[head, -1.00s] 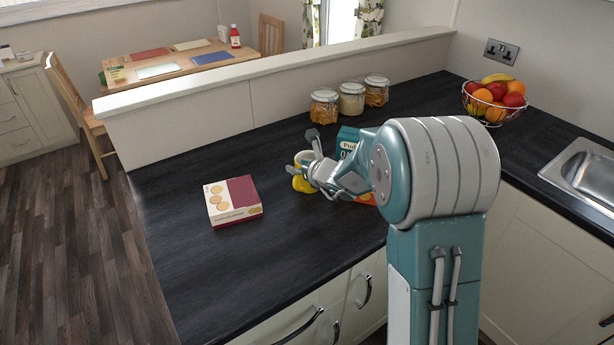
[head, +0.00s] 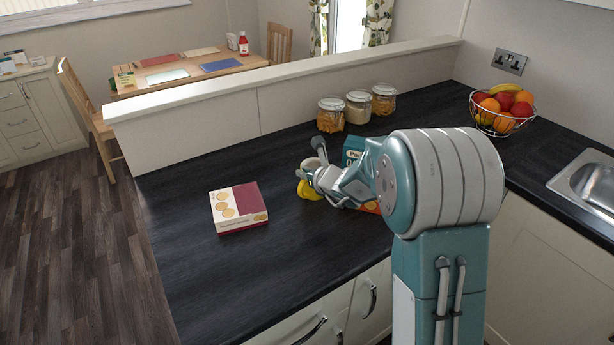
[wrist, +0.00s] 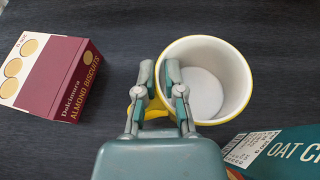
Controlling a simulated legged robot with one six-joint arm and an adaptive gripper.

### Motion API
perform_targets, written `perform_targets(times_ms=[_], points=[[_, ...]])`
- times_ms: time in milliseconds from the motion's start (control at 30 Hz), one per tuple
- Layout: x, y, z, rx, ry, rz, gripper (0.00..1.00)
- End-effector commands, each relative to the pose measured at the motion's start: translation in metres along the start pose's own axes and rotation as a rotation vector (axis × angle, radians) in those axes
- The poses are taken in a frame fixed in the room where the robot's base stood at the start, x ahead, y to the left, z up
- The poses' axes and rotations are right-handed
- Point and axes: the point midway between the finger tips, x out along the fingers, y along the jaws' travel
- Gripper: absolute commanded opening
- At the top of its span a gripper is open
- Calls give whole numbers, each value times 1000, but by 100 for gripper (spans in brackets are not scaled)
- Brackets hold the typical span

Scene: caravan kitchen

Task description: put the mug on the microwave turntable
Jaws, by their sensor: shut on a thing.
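The mug is yellow outside and cream inside, and its open top (wrist: 207,82) faces the wrist camera. In the head view a yellow part of the mug (head: 309,190) shows beside my gripper (head: 318,165), which hides most of it. In the wrist view my gripper (wrist: 158,95) has its two fingers closed around the yellow handle at the mug's left side. I cannot tell whether the mug touches the counter. The microwave and its turntable are not in view.
An almond biscuits box (head: 238,208) lies left of the mug. An oat carton (head: 353,148) stands close on its right, partly behind my arm. Several jars (head: 358,107) stand along the low wall. A fruit basket (head: 502,108) and sink (head: 590,188) are at right. The front-left counter (head: 210,275) is clear.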

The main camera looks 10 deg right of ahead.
Motion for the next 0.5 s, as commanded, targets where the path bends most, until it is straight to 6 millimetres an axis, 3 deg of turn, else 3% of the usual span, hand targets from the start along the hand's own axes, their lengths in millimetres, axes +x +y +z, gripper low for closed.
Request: perform_targets(times_ms=[167, 500], points=[[-3, 0, 6, 1, 2, -1, 0], [-16, 0, 39, -3, -4, 0, 0]])
